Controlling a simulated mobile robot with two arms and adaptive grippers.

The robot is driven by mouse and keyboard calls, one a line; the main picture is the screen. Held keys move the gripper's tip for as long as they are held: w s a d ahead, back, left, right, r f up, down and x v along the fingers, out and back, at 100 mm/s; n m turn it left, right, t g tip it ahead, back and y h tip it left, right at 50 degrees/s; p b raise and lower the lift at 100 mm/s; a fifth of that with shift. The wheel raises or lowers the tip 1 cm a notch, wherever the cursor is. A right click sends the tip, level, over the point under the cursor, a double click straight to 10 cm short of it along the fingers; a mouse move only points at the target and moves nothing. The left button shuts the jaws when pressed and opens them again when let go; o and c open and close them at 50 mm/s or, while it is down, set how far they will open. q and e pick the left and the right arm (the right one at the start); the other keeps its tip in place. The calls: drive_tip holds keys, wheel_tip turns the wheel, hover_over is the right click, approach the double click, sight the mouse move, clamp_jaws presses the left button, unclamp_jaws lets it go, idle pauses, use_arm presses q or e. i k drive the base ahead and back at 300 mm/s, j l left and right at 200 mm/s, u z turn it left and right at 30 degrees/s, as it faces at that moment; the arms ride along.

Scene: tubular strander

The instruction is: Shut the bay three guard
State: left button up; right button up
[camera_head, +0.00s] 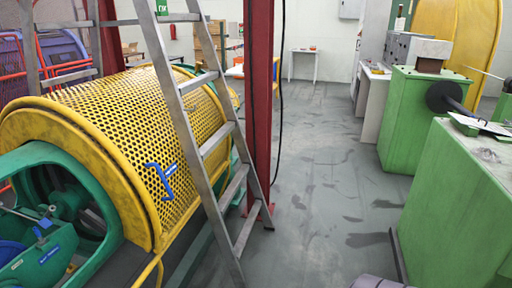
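A yellow perforated curved guard (135,110) covers the upper side of the green strander (60,170) at the left. A blue handle (161,179) with a small blue label is on the guard's lower right side. The guard's near end is a solid yellow rim, and the green machine part in front of it is uncovered. I cannot read which bay the label names. I cannot tell whether this guard is fully down, since the ladder hides part of its right side.
A grey metal ladder (207,146) leans in front of the guard, beside a dark red post (260,100). Green machine cabinets (455,215) stand at the right. The grey floor (335,180) between is clear. A white table (303,52) is at the back.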

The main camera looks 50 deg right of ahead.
sight(162, 238)
drive_tip(key=z, duration=1.25)
drive_tip(key=k, duration=0.55)
drive_tip(key=k+u, duration=0.1)
drive_tip(key=u, duration=1.75)
drive_tip(key=l+u, duration=0.3)
drive_tip(key=l, duration=1)
drive_tip(key=l+u, duration=0.3)
drive_tip(key=l, duration=0.95)
